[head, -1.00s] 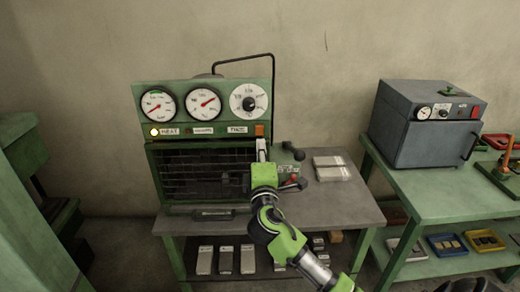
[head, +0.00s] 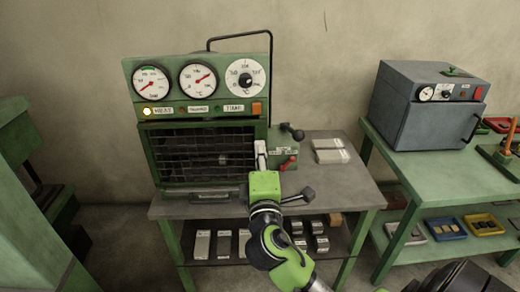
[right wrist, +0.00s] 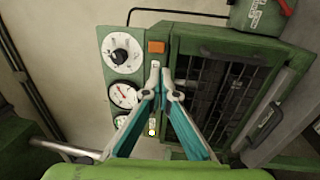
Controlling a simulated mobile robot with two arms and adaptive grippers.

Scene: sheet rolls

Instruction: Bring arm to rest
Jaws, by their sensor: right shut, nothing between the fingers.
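My right gripper (head: 260,147) is at the front right of the green heater machine (head: 130,85), just below its orange switch (head: 257,108) in the head view. In the right wrist view its two fingers (right wrist: 161,70) come together at the tips with nothing between them. The orange switch also shows beyond the fingertips in the right wrist view (right wrist: 156,47). I cannot tell whether the fingertips touch the machine. My right arm (head: 270,225) reaches up from the bottom of the head view. My left gripper is not in view.
The machine stands on a grey-topped bench (head: 340,185), with its yellow lamp (head: 147,111) lit. A black-knobbed lever (head: 292,132) and pale blocks (head: 331,151) are to the right. A grey box oven (head: 430,105) stands on a green table (head: 412,176) further right.

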